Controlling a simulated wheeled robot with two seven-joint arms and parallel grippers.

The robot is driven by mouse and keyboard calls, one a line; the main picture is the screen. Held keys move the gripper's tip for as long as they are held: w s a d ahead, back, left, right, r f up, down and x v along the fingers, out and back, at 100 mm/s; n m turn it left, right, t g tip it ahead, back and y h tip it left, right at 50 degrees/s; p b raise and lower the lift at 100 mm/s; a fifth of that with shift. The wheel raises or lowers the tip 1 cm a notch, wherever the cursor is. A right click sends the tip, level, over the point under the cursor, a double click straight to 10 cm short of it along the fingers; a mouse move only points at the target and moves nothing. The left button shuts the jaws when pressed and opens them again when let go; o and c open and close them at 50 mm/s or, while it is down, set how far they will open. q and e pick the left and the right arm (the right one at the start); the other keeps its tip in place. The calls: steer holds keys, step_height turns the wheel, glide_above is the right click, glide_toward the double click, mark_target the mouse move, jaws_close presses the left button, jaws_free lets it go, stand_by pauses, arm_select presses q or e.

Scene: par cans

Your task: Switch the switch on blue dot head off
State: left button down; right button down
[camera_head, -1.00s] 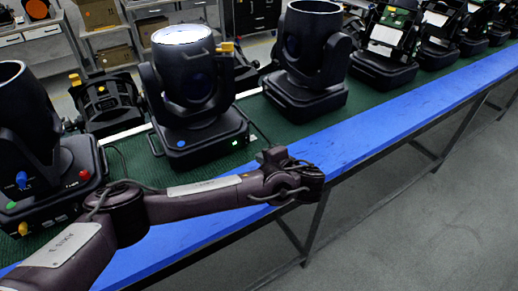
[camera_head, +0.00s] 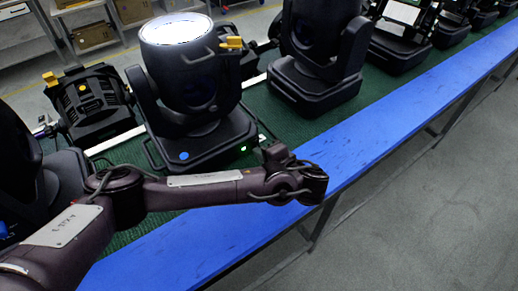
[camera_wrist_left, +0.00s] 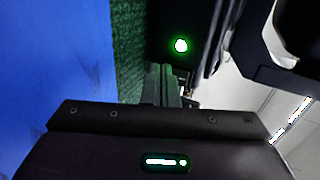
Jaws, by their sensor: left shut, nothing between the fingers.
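The blue dot head (camera_head: 190,85) is a black moving-head lamp with a bright white top. A blue dot (camera_head: 184,156) marks the front left of its base, and a small green light (camera_head: 243,148) glows near the base's right corner. The switch itself is too small to make out. My left gripper (camera_head: 270,152) is shut and empty, just right of that corner; contact cannot be told. In the left wrist view, the shut fingers (camera_wrist_left: 170,85) point towards a glowing green light (camera_wrist_left: 180,45) on a black surface. My right gripper is not in view.
Another black moving head (camera_head: 318,50) stands to the right, with more fixtures beyond. A black fixture (camera_head: 92,103) with a yellow clamp sits behind left. The green mat (camera_head: 290,128) borders the blue table edge (camera_head: 385,130). The grey floor (camera_head: 430,220) in front is clear.

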arm_select(q)
steer(key=shift+s, duration=0.1)
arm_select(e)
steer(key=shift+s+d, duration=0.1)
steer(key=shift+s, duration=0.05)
arm_select(q)
steer(key=shift+d, duration=0.1)
steer(key=shift+w+f+b, duration=0.2)
steer(key=shift+w+b, duration=0.05)
steer(key=shift+b, duration=0.15)
steer(key=shift+s, duration=0.1)
steer(key=shift+s+r, duration=0.25)
steer(key=shift+r, duration=0.05)
steer(key=shift+w+r+p, duration=0.25)
steer(key=shift+w+p, duration=0.05)
steer(key=shift+p, duration=0.15)
steer(key=shift+s+r, duration=0.15)
steer(key=shift+r, duration=0.35)
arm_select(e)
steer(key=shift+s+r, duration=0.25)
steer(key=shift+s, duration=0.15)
